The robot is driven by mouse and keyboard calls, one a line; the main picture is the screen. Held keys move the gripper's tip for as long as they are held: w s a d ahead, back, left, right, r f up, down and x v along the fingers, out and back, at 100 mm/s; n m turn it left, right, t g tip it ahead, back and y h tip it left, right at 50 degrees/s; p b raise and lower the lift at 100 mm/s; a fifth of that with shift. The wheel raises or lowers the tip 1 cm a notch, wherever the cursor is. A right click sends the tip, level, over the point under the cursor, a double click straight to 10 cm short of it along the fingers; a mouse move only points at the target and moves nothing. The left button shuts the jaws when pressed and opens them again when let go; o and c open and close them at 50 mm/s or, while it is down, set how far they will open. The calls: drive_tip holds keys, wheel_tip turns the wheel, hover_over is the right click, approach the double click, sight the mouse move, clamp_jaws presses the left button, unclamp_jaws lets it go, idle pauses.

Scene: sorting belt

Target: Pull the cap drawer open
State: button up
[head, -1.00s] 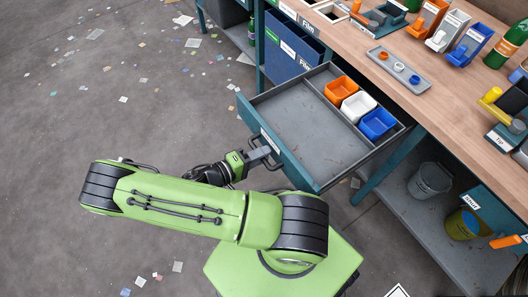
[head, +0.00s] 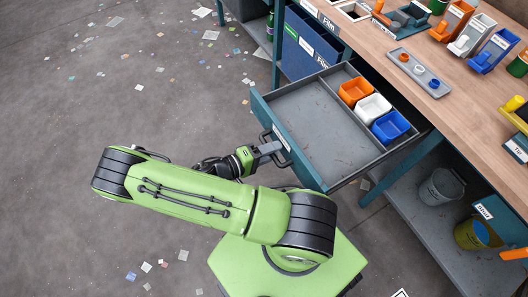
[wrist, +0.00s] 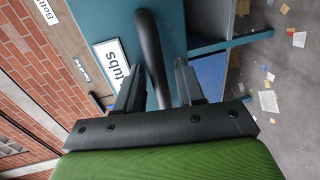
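The drawer (head: 318,118) is a grey tray with a teal front, pulled well out from under the workbench. An orange tub (head: 356,92), a white tub (head: 373,107) and a blue tub (head: 390,127) stand in a row in its rear compartment; the front compartment is empty. Its dark curved handle (wrist: 150,50) shows in the wrist view, beside a white label (wrist: 117,66) that seems to read "tubs". My gripper (head: 272,149) is at the drawer front with its two fingers on either side of the handle.
The wooden workbench (head: 450,100) carries a small grey tray (head: 420,72) of caps and several coloured bins. Blue bins (head: 305,48) stand left of the drawer. A bucket (head: 440,187) sits on the lower shelf. The floor at left is open, with scattered paper scraps.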

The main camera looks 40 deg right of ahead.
drive_tip(key=p+v, duration=0.2)
drive_tip(key=v, duration=1.3)
drive_tip(key=shift+a+p, duration=0.3)
drive_tip(key=shift+a, duration=0.1)
wheel_tip(320, 180, up, 20)
drive_tip(key=d+y+p, duration=0.2)
drive_tip(key=y+p, duration=0.3)
drive_tip(key=y, duration=0.6)
drive_tip(key=s+r+n+t+y+p, duration=0.1)
drive_tip(key=s+r+t+y+p, duration=0.3)
drive_tip(key=r, duration=1.3)
drive_tip(key=s+t+p, duration=0.1)
drive_tip(key=s+t, duration=0.3)
drive_tip(key=s, duration=0.1)
drive_tip(key=shift+d+n, duration=0.4)
